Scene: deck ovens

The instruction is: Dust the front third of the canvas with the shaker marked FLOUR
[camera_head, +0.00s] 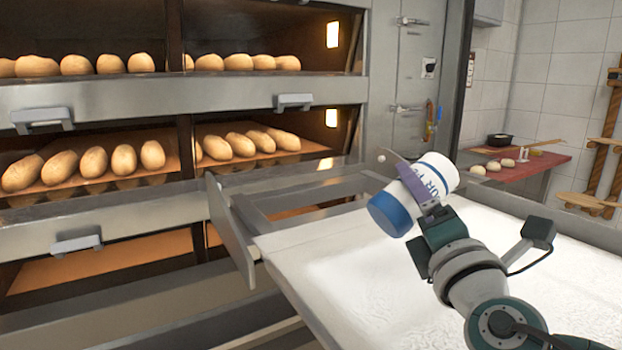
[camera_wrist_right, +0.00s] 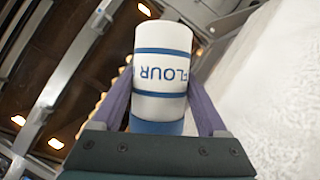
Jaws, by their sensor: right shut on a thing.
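The shaker (camera_head: 392,213) is white with a blue cap and blue bands. It also shows in the right wrist view (camera_wrist_right: 163,62), where the word FLOUR reads upside down. My right gripper (camera_head: 424,197) is shut on it, one finger on each side. The shaker is tilted, with its blue end pointing down and left, above the canvas. The canvas (camera_head: 365,285) is a long white sheet, with a smooth, whiter area near its left end and wrinkled texture elsewhere. I cannot tell whether flour is falling. My left gripper is not in view.
Deck ovens (camera_head: 180,95) with several loaves stand at the left and back. A metal end plate (camera_head: 230,230) rises at the canvas's left corner. A red board (camera_head: 515,168) with dough pieces lies at the back right, near a wooden rack (camera_head: 605,150).

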